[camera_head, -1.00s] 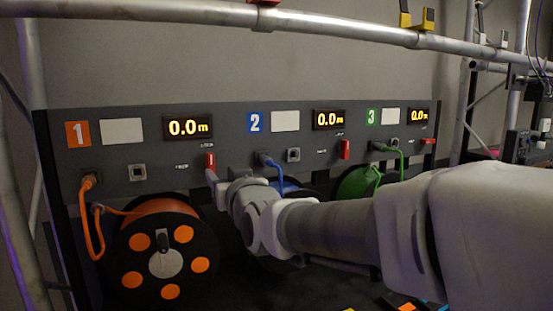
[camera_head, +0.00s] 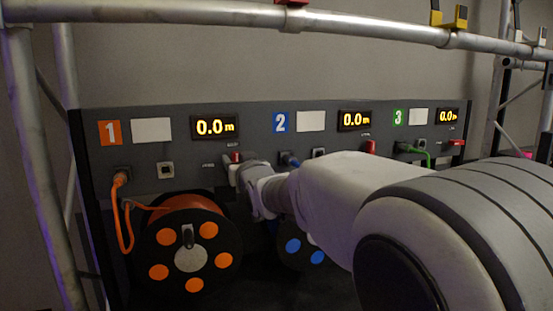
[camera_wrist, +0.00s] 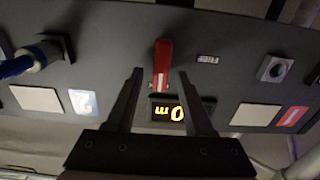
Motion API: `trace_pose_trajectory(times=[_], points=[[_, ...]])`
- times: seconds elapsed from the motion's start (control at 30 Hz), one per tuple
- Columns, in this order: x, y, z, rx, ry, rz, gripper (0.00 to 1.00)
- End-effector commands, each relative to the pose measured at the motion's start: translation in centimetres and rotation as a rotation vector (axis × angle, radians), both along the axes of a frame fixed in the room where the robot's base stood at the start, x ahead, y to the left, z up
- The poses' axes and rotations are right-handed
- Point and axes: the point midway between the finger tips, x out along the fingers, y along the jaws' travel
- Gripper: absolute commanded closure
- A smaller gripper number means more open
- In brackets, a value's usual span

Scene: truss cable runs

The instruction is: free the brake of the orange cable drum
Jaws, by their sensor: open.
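The orange cable drum (camera_head: 187,245) sits under panel section 1, its orange cable (camera_head: 123,218) plugged into the panel. The red lever (camera_head: 236,157) of section 1 stands upright below and right of the yellow 0.0 m display (camera_head: 214,127). My gripper (camera_head: 232,172) is at this lever, and partly covers it in the head view. In the wrist view, turned upside down, my open gripper (camera_wrist: 160,74) has its fingers on either side of the red lever (camera_wrist: 162,65). I cannot tell if they touch it. A label reading FREE (camera_wrist: 207,58) is beside the lever.
The blue drum (camera_head: 300,250) is partly hidden behind my arm. Section 2's red lever (camera_head: 370,147) is upright; section 3's red lever (camera_head: 455,142) lies sideways. Blue (camera_wrist: 18,66) and green (camera_head: 415,150) plugs stick out of the panel. A truss pipe (camera_head: 200,20) crosses above.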

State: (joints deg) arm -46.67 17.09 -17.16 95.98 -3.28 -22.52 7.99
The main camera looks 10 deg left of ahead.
Motion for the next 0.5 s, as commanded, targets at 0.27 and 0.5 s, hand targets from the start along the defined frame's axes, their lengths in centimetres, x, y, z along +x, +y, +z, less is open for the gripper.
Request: trace_pose_trajectory(times=[0.27, 0.5], points=[[0.03, 0.02, -0.02, 0.000, 0.000, 0.000, 0.55], [0.01, 0.02, -0.03, 0.000, 0.000, 0.000, 0.98]])
